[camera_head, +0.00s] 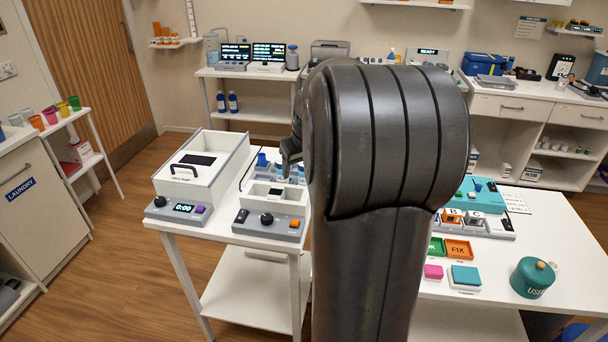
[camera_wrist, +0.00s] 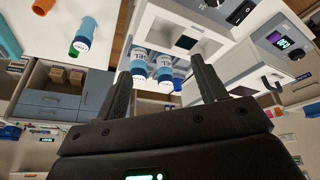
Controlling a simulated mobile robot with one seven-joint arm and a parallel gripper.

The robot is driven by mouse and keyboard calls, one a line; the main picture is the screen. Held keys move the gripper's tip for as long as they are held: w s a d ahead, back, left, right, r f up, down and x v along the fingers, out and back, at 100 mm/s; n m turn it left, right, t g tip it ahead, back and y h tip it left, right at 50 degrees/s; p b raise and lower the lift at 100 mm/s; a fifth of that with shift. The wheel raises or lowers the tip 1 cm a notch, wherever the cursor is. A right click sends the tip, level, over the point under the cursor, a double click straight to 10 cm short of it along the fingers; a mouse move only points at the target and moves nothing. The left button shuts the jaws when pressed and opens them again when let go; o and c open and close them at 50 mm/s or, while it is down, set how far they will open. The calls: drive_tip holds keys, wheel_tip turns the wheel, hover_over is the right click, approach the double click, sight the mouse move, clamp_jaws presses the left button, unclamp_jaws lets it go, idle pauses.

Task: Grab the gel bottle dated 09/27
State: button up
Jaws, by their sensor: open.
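Small bottles with blue and white bodies stand in the white unit on the small table; in the wrist view two of them, a left bottle (camera_wrist: 138,66) and a right bottle (camera_wrist: 165,72), show side by side between my fingers. Their printed labels are too small to read, so I cannot tell which is dated 09/27. A third blue bottle with a green end (camera_wrist: 82,36) is apart from them on a white surface. My gripper (camera_wrist: 160,66) is open and empty. In the head view my gripper (camera_head: 290,151) is above the unit, partly hidden by my arm.
A white box with a black handle (camera_head: 200,165) stands left of the unit. A control panel with a black knob and orange button (camera_head: 270,224) is at the unit's front. A teal pot (camera_head: 532,278) and an orange FIX tray (camera_head: 458,250) are on the right table.

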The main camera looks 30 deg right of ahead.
drive_tip(key=shift+m, duration=0.6)
drive_tip(key=w+d+f, duration=0.1)
drive_tip(key=d+f, duration=0.5)
drive_tip(key=d, duration=0.1)
drive_tip(key=w+d+f, duration=0.1)
drive_tip(key=d+f, duration=0.4)
drive_tip(key=d, duration=0.2)
drive_tip(key=w+d+f, duration=0.1)
drive_tip(key=d+f, duration=0.5)
drive_tip(key=d, duration=0.2)
drive_tip(key=shift+w+f, duration=0.15)
drive_tip(key=shift+f, duration=0.15)
drive_tip(key=shift+x, duration=2.7)
drive_tip(key=shift+s, duration=0.2)
drive_tip(key=shift+c, duration=0.6)
drive_tip(key=c, duration=1)
